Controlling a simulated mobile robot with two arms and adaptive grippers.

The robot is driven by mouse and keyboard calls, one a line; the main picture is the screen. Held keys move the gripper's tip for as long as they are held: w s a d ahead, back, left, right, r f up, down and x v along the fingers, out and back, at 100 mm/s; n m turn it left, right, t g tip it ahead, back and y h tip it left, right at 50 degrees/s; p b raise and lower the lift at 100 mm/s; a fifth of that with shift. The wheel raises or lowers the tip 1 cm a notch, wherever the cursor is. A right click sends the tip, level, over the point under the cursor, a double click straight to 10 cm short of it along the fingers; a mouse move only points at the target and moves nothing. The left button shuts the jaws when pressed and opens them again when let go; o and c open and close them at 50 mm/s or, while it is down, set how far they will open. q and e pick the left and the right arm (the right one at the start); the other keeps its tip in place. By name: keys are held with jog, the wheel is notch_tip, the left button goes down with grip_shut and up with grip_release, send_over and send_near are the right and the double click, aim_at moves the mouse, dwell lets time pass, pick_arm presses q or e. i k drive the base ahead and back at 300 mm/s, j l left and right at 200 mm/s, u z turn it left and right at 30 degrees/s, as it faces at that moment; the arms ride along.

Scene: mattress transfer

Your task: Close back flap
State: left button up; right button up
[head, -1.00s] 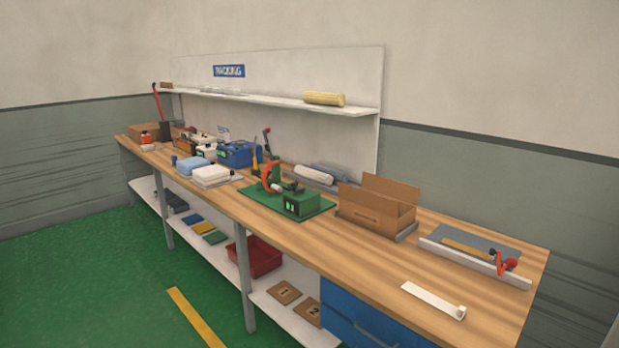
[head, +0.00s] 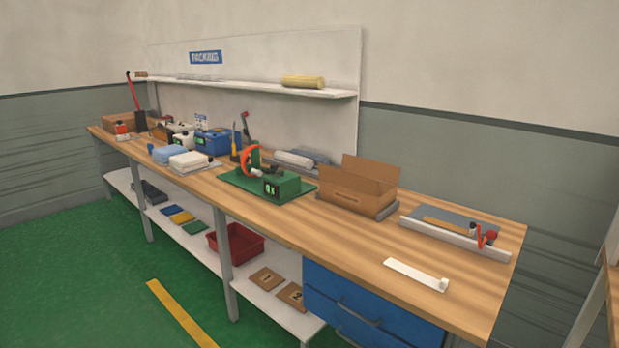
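An open cardboard box (head: 352,200) stands on a grey base near the right part of the long wooden workbench (head: 440,309). Its back flap (head: 369,168) stands up, tilted a little, along the rear side. The box's inside is mostly hidden behind its front wall. Neither of my grippers shows in the head view, and nothing touches the box.
Left of the box is a green machine (head: 283,185) on a green mat. Right of it are a grey board with a red-handled tool (head: 485,237) and a white strip (head: 415,273). Blue drawers (head: 370,313) sit below.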

aim_at(388, 173)
jog(key=l, duration=0.7)
jog(key=i+l, duration=0.15)
jog(key=l, duration=0.6)
jog(key=j+z, duration=0.15)
jog(key=z, duration=0.3)
jog(key=j+z, duration=0.15)
jog(key=z, duration=0.25)
jog(key=j+z, duration=0.15)
jog(key=z, duration=0.3)
jog(key=j+z, duration=0.15)
jog(key=z, duration=0.3)
jog(key=k+j+z, duration=0.35)
jog(key=j, duration=0.35)
jog(key=k+j+z, duration=0.35)
jog(key=j, duration=0.3)
jog(key=k+j+z, duration=0.4)
jog(key=k+j, duration=0.15)
